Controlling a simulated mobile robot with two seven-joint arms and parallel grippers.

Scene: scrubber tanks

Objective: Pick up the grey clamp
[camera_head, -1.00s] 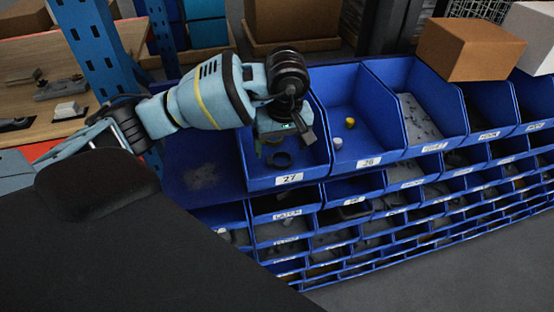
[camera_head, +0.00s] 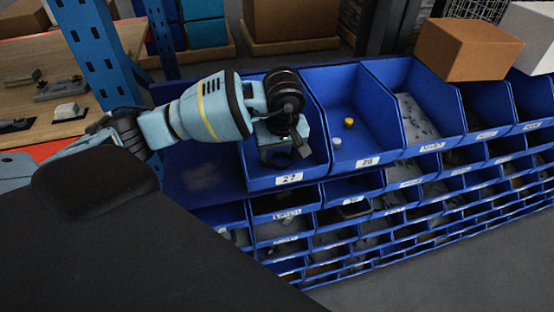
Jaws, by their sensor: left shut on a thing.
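My left arm reaches in from the left, and my left gripper (camera_head: 279,158) is down inside the blue bin labelled 27 (camera_head: 289,180). The gripper is shut on a dark grey piece, the grey clamp (camera_head: 281,160), low in the bin near its front. The wrist and gripper body hide most of the clamp, so its shape is hard to make out. My right gripper is not in view.
The bin to the right (camera_head: 367,160) holds a yellow piece (camera_head: 349,122) and a white piece (camera_head: 335,142). Several rows of labelled blue bins lie below. A cardboard box (camera_head: 469,50) stands at the back right. A blue post (camera_head: 105,62) rises on the left beside a wooden table (camera_head: 28,60).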

